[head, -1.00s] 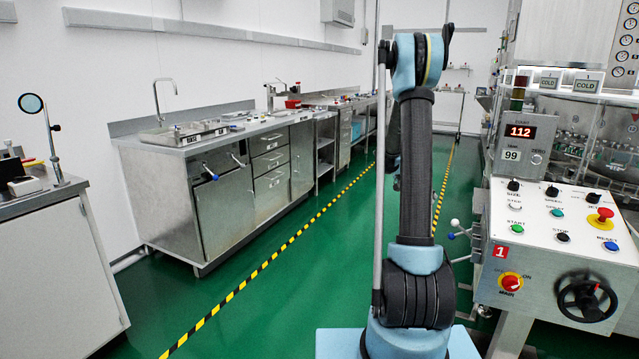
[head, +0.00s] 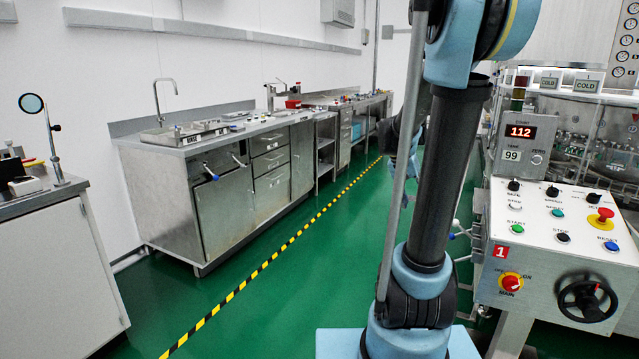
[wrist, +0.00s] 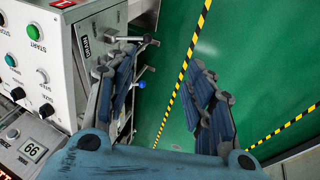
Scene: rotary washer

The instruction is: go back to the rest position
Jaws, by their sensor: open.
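My gripper (wrist: 174,62) shows in the wrist view with its two blue-padded fingers spread wide apart. Nothing is between them; green floor and a strip of yellow-black tape show through the gap. The left finger is in front of a grey metal cabinet side, and I cannot tell how far apart they are. In the head view my arm stands at the centre right, its upper part filling the top of the picture.
A control panel (head: 551,254) with buttons and a black handwheel (head: 588,299) stands close right of my arm. A control box (wrist: 38,75) is at left in the wrist view. A steel counter (head: 227,200) is at left, with green floor (head: 220,300) between.

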